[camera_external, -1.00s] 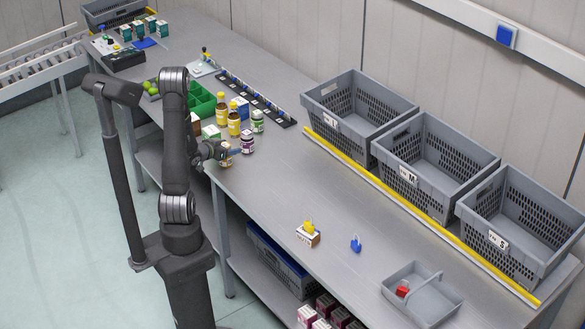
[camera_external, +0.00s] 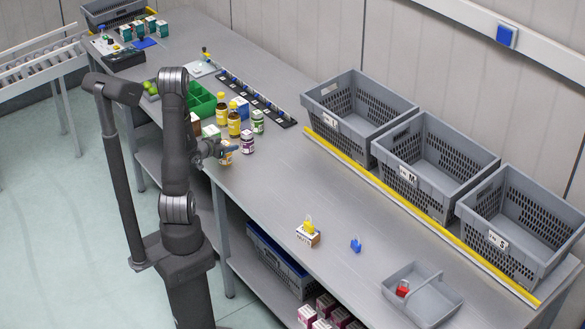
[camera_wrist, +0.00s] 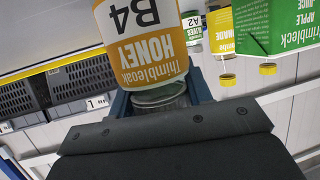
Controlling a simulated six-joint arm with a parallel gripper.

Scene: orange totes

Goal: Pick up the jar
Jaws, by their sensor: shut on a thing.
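The honey jar (camera_wrist: 140,38), with a yellow-orange and white label reading HONEY and B4, fills the top middle of the wrist view, upside down in the picture. My gripper (camera_wrist: 160,97) is shut on it near its lid end, a blue finger on each side. In the external view the jar (camera_external: 226,158) shows small below my gripper (camera_external: 222,148), near the table's front edge. The gripper partly hides it there. I cannot tell whether its base touches the table.
A purple-labelled jar (camera_external: 247,142) stands close to the right. Yellow bottles (camera_external: 234,121), a green-labelled jar (camera_external: 257,122) and a green bin (camera_external: 201,103) are behind. Grey totes (camera_external: 358,105) line the back right. The table's middle (camera_external: 310,185) is clear.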

